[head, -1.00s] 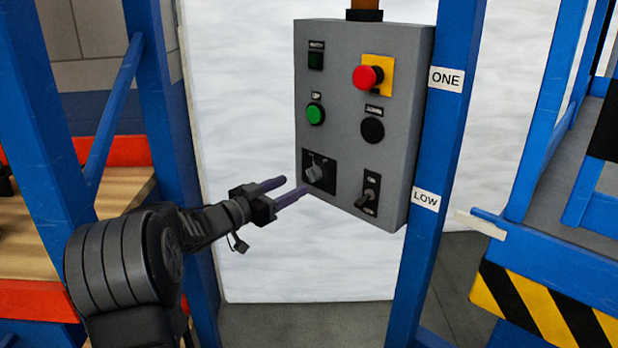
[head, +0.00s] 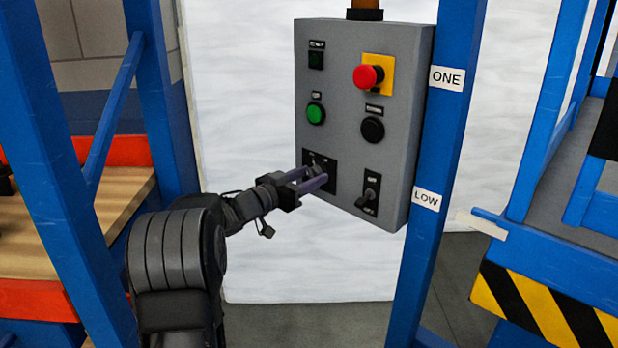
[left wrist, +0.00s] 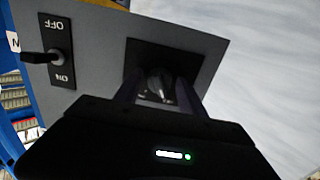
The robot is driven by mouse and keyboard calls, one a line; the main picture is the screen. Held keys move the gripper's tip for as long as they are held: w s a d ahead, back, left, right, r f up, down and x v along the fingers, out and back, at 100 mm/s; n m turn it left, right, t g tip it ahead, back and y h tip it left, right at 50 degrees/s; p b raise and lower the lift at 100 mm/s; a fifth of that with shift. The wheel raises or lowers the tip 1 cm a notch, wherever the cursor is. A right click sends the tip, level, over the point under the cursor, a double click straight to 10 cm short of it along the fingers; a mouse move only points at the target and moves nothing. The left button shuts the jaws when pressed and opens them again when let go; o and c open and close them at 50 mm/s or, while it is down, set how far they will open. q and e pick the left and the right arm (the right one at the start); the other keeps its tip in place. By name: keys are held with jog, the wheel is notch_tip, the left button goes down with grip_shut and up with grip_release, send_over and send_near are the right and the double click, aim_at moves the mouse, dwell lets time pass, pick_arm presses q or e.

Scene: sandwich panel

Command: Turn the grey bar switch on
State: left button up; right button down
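The grey bar switch (head: 315,162) is a small knob on a black square plate at the panel's (head: 345,50) lower left. My left gripper (head: 320,176) is at this plate, and its purple fingers partly hide the knob in the head view. In the left wrist view the grey knob (left wrist: 157,85) shows between the two spread fingers (left wrist: 157,95), one on each side. I cannot tell whether the fingers touch it. The knob's exact angle is unclear. My right gripper is not in view.
An ON/OFF toggle switch (head: 369,191) sits right of the knob. Above are a green button (head: 316,113), a black button (head: 372,129) and a red mushroom button (head: 367,77) on yellow. Blue posts (head: 437,150) stand on both sides.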

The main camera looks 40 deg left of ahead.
pick_arm(q)
grip_shut()
jog(key=shift+m, duration=0.4)
jog(key=shift+a+m+b, duration=0.1)
jog(key=shift+m+b, duration=2.7)
jog(key=shift+m, duration=2.8)
jog(key=shift+o, duration=1)
grip_release()
